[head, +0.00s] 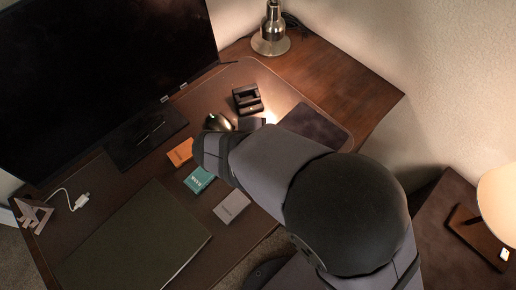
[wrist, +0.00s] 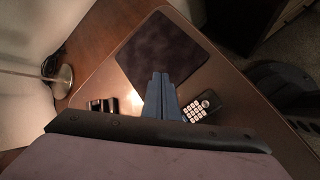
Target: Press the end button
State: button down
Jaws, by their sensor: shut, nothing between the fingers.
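A dark handset (wrist: 202,107) with pale keys and a round pad lies on the blotter, just right of my gripper in the wrist view. The end button is too small to pick out among its keys. My gripper (wrist: 161,76) is shut and empty, its blue-grey fingers together beside the handset. They look apart from it, but their height above the blotter is unclear. In the head view my arm covers the handset.
A black cradle (head: 247,98) stands left of my gripper in the wrist view (wrist: 103,105). A dark pad (wrist: 162,48) lies beyond the fingers. Orange (head: 180,152), teal (head: 199,180) and grey (head: 231,206) boxes lie near my arm. A lamp base (head: 270,42) stands at the back.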

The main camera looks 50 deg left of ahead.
jog(key=s+a+r+n+y+p, duration=0.1)
jog(key=s+a+r+n+p, duration=0.1)
jog(key=s+a+r, duration=0.1)
jog(key=shift+s+a+t+y, duration=0.4)
jog(key=shift+s+a, duration=0.2)
jog(key=shift+s, duration=0.2)
jog(key=shift+f, duration=0.15)
notch_tip(320, 180, down, 8)
jog(key=b, duration=0.7)
jog(key=shift+f, duration=0.25)
jog(key=shift+f, duration=0.2)
dwell(1.3)
jog(key=shift+f+b, duration=0.25)
jog(key=shift+b, duration=0.05)
jog(key=shift+f+b, duration=0.3)
jog(key=shift+f, duration=0.05)
dwell(0.7)
jog(key=shift+r, duration=0.2)
jog(key=shift+r+p, duration=0.65)
